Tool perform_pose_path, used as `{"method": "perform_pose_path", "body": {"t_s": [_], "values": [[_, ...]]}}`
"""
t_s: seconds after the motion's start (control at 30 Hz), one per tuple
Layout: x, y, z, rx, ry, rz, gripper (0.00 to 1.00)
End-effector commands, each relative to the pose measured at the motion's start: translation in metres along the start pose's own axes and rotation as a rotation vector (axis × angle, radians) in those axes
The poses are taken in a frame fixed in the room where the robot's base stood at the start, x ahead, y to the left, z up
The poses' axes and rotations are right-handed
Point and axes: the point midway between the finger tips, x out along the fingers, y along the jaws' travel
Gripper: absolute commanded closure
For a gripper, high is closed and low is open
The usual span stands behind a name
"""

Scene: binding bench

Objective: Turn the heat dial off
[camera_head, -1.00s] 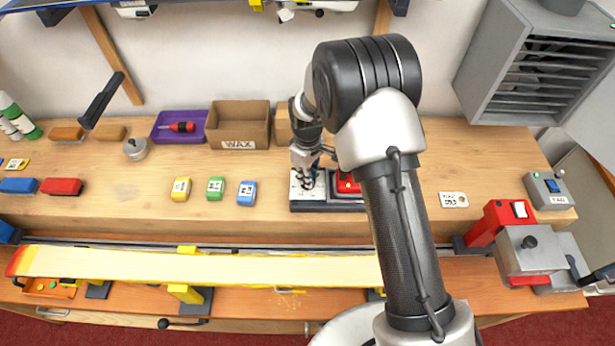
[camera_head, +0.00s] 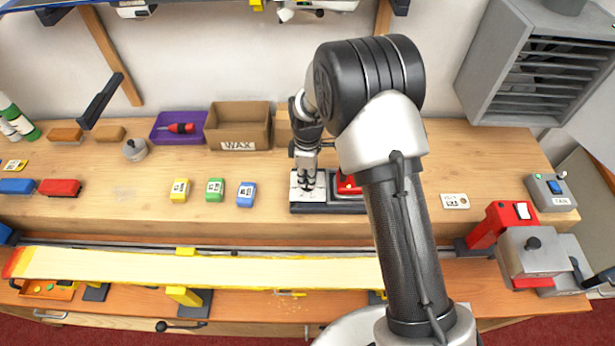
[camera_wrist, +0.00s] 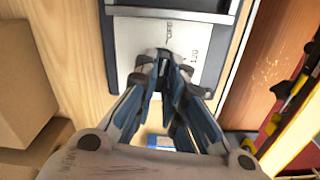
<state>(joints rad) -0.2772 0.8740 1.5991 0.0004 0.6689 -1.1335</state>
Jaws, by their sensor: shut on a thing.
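The heat dial's pale plate (camera_head: 297,193) sits on a dark base on the bench, below my arm in the head view. In the wrist view the plate (camera_wrist: 205,58) bears small dark markings, including a 1 and a 0. My gripper (camera_head: 306,184) points down at this plate. In the wrist view my gripper (camera_wrist: 164,66) has its fingertips close together over the plate, shut on the dial. The dial itself is mostly hidden by the fingers, so its setting cannot be read.
A red part (camera_head: 348,184) adjoins the plate on the right, partly behind my arm. Yellow (camera_head: 180,190), green (camera_head: 215,189) and blue (camera_head: 246,194) blocks stand to the left. The WAX box (camera_head: 239,128) is behind. A long pale strip (camera_head: 200,268) lies in front.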

Motion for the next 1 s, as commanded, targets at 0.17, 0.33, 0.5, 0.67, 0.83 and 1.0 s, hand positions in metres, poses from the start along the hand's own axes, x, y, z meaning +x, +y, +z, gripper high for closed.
{"method": "perform_pose_path", "body": {"t_s": [0.17,0.33,0.5,0.67,0.83,1.0], "values": [[-0.0002,0.0001,-0.0001,-0.004,0.000,0.001,1.00],[-0.0002,0.0001,-0.0001,-0.004,0.000,0.001,0.87],[-0.0001,0.0001,-0.0001,-0.002,0.000,0.001,0.75],[-0.0001,0.0001,-0.0001,-0.002,0.000,0.001,0.70],[-0.0001,0.0001,-0.0001,-0.001,0.000,0.001,0.70],[-0.0089,0.0010,-0.0005,-0.001,0.001,0.003,0.70]]}}
